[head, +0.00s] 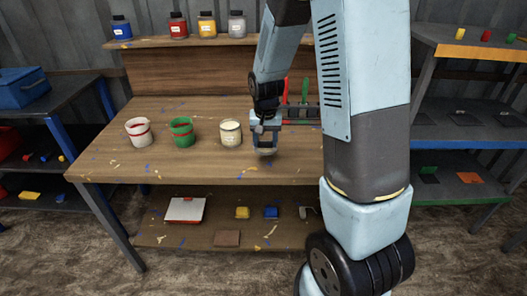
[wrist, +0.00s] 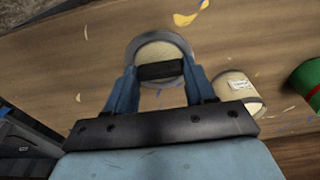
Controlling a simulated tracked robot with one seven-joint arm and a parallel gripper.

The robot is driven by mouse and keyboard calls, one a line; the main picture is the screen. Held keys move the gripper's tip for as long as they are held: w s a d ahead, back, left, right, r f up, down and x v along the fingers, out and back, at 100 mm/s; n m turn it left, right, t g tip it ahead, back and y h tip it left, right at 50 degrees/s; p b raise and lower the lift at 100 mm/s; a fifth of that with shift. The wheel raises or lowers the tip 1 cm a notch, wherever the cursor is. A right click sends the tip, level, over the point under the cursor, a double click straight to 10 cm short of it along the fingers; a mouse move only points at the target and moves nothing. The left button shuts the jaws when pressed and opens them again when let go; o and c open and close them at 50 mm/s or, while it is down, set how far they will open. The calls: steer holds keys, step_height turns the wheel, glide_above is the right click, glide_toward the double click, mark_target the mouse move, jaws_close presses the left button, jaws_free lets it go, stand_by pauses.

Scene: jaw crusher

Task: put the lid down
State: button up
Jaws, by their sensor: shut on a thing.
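My gripper (head: 266,139) is over the workbench, just right of the cream tin (head: 231,133). In the wrist view my gripper (wrist: 159,72) is shut on the dark handle of a round lid (wrist: 159,48) with a grey rim and a cream middle. The lid (head: 266,152) also shows below the fingers in the head view. I cannot tell whether it touches the bench top. The cream tin (wrist: 236,87) has a pale label and stands upright, apart from the lid. Its pale top shows in the head view.
A green pot (head: 182,132) and a white pot with a red band (head: 138,131) stand left of the tin. Behind my gripper is a rack (head: 303,112) with red and green tools. Several jars (head: 207,25) line the upper shelf. The bench front (head: 215,170) is clear.

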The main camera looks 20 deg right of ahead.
glide_above(264, 158)
steer(key=f, duration=0.4)
steer(key=shift+s+a+f, duration=0.15)
steer(key=shift+s+f, duration=0.15)
steer(key=shift+f, duration=0.05)
step_height(264, 158, down, 3)
steer(key=shift+w+f, duration=0.1)
steer(key=shift+f, duration=0.05)
steer(key=o, duration=1)
